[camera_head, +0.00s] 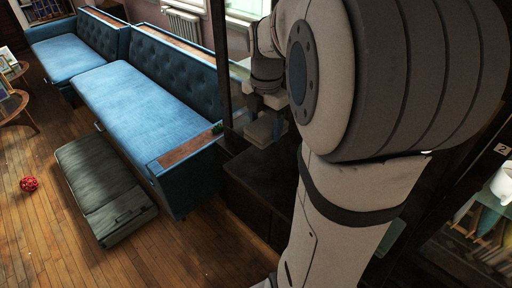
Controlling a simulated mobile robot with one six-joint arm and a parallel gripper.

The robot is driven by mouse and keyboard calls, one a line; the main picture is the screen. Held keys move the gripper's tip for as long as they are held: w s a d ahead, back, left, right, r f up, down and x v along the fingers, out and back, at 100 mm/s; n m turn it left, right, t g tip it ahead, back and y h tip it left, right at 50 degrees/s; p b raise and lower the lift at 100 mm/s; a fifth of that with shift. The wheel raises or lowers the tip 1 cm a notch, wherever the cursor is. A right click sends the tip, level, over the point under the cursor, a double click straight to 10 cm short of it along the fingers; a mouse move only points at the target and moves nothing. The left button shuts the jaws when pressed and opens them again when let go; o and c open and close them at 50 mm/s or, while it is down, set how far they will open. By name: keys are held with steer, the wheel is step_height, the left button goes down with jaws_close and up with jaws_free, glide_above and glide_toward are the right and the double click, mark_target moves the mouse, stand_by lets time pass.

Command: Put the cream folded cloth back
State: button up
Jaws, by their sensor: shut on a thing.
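My gripper (266,115) points down beside the dark cabinet, just right of the blue sofa's near end. It is small and partly shaded in this view. It is shut on a pale, flat folded thing that looks like the cream folded cloth (262,130). The cloth is over a dark surface (258,172); I cannot tell whether it touches that surface. My arm covers what lies to the right of the gripper.
A blue tufted sofa (140,105) runs along the left. A dark green case (100,185) lies on the floor before it. A red openwork ball (29,184) is at the left. Glass shelving with a white vessel (502,183) stands right. Wooden floor is clear at lower left.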

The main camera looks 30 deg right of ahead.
glide_above(264, 162)
step_height(264, 162, down, 6)
steer(key=shift+f+p, duration=0.1)
steer(key=shift+p, duration=0.3)
steer(key=shift+f, duration=1.7)
steer(key=shift+c, duration=0.2)
steer(key=shift+o, duration=0.2)
steer(key=shift+f, duration=0.1)
steer(key=shift+f, duration=0.15)
steer(key=o, duration=1.3)
steer(key=shift+c, duration=0.2)
